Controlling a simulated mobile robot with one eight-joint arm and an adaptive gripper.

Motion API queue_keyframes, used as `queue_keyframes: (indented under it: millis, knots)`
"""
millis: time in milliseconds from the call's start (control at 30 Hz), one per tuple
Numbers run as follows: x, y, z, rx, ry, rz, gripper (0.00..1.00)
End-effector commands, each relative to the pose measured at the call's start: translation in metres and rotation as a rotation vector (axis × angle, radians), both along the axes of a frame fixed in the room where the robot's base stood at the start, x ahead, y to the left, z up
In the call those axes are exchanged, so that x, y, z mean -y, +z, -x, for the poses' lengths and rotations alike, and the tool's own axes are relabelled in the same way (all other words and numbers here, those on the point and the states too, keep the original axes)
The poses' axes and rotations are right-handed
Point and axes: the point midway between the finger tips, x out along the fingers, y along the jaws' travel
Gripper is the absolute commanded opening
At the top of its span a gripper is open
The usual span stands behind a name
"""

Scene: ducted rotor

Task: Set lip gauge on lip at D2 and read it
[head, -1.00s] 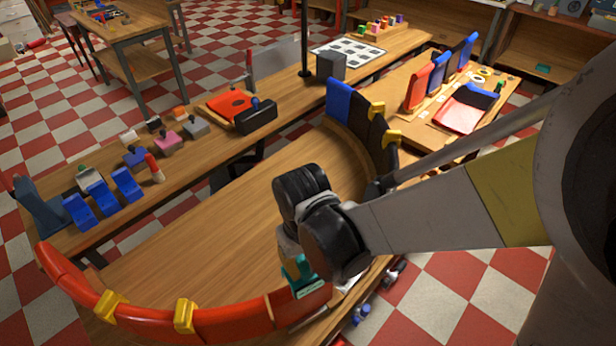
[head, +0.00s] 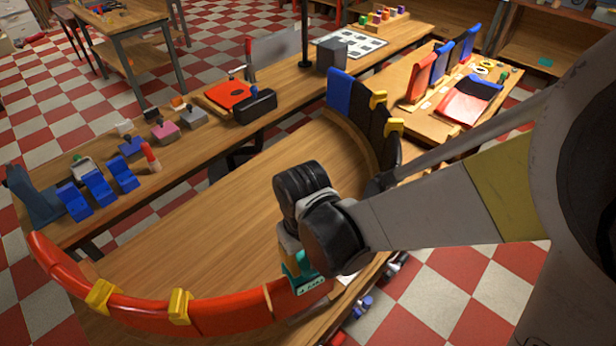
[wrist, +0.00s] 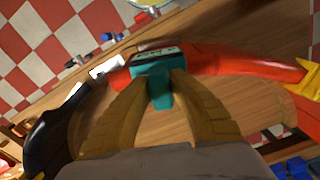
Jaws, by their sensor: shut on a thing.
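My gripper (wrist: 160,88) is shut on a teal gauge (wrist: 158,62), held between two yellow-brown fingers in the wrist view. The gauge has a dark display face with marks too small to read. It is at the red curved lip (wrist: 225,60), overlapping it in view; I cannot tell whether it is fully seated. In the head view the teal gauge (head: 303,275) shows below my black wrist joint, at the right end of the red lip segments (head: 232,312). My wrist hides part of the lip there. Labels such as D2 are not readable.
Yellow clips (head: 180,307) sit on the red lip. Black and blue segments (head: 370,115) stand on the ring's far side. A bench (head: 215,135) behind holds blue blocks (head: 123,175) and a red plate (head: 230,94). The wooden surface inside the ring (head: 200,225) is clear.

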Motion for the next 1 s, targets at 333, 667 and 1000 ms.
queue_keyframes:
  millis: [333, 667, 1000]
  knots:
    - [0.0, -0.004, 0.0, 0.0, 0.0, 0.0, 0.0]
    - [0.0, -0.005, 0.0, 0.0, 0.0, 0.0, 0.44]
    - [0.0, 0.006, 0.0, 0.0, 0.0, 0.0, 0.44]
